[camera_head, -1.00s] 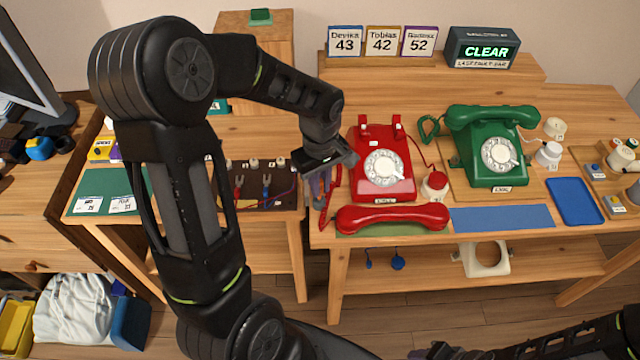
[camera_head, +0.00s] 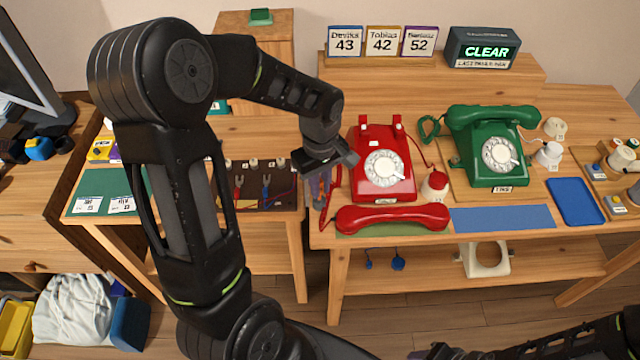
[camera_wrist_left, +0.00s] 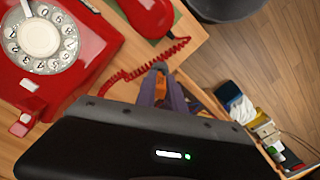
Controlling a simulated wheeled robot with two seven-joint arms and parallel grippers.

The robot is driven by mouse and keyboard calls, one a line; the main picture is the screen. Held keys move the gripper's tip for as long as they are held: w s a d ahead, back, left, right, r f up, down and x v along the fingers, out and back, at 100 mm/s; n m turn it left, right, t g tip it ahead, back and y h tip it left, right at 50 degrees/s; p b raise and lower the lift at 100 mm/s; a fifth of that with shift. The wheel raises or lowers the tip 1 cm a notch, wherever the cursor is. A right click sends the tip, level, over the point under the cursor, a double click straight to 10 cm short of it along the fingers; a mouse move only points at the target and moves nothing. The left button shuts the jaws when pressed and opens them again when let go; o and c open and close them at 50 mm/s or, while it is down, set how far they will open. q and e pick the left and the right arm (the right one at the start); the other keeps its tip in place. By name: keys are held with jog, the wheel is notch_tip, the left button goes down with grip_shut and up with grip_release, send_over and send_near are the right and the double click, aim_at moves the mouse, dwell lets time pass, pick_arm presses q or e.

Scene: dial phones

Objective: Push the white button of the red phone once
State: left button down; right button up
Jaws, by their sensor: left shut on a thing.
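The red phone (camera_head: 381,165) stands on the right-hand table, its dial facing up. A small white button (camera_head: 374,143) is above the dial; it also shows in the left wrist view (camera_wrist_left: 29,85). The red handset (camera_head: 392,217) lies off the cradle in front of the phone, joined by a coiled red cord (camera_wrist_left: 150,66). My left gripper (camera_head: 321,194) is just left of the phone, pointing down near the table's left edge, apart from the button. In the left wrist view its fingers (camera_wrist_left: 163,90) are shut on a small orange thing, mostly hidden. My right gripper (camera_head: 440,351) is partly cut off at the bottom.
A green phone (camera_head: 495,150) stands to the right, handset on its cradle. A red-and-white round piece (camera_head: 435,186) sits between the phones. A blue tray (camera_head: 575,201) is farther right. A dark board with tools (camera_head: 258,187) lies left of my gripper. A sign reads CLEAR (camera_head: 483,48).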

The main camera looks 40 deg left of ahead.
pick_arm(q)
jog(key=shift+f+b, duration=1)
jog(key=shift+f, duration=0.25)
jog(key=shift+r, duration=0.1)
jog(key=c, duration=1.3)
grip_release()
jog(key=shift+c, duration=0.2)
jog(key=shift+r, duration=0.1)
notch_tip(320, 180, up, 8)
jog(key=shift+f, duration=0.2)
